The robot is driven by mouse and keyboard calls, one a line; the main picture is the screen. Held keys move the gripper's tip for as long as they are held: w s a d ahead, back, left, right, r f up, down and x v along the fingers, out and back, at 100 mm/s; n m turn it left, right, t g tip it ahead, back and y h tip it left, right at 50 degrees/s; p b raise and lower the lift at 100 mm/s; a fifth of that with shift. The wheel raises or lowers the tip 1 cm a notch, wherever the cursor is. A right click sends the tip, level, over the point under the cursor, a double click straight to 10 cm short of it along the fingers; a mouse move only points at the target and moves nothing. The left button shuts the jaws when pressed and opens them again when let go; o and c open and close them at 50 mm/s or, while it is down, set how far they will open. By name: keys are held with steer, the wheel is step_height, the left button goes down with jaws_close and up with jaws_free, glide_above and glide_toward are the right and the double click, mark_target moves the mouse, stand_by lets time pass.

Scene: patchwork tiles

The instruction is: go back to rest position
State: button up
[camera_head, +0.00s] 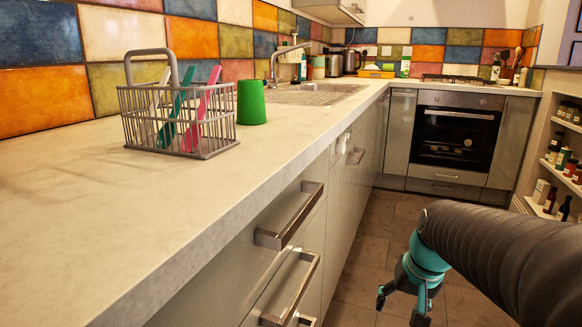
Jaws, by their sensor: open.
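My gripper (400,303) hangs at the lower right, over the tiled floor and beyond the front edge of the counter. It points downward, its fingers are apart, and nothing shows between them. One finger runs to the bottom of the picture. My dark ribbed arm with a teal wrist reaches in from the right edge.
The pale counter (65,215) runs along the left. A grey wire basket (215,150) holding several coloured utensils stands on it beside a green cup (251,102). Drawer handles (290,215) stick out from the front. An oven (457,130) and a shelf (552,190) stand farther back.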

steer(key=s+a+r+n+t+p, duration=0.1)
steer(key=s+a+r+p, duration=0.1)
steer(key=s, duration=0.5)
steer(key=s+a+r+n+t+p, duration=0.1)
steer(key=s+a+r+n+p, duration=0.1)
steer(key=s, duration=0.5)
step_height(320, 180, up, 2)
steer(key=shift+a+r+h, duration=0.25)
steer(key=shift+a+h, duration=0.15)
steer(key=shift+a, duration=0.3)
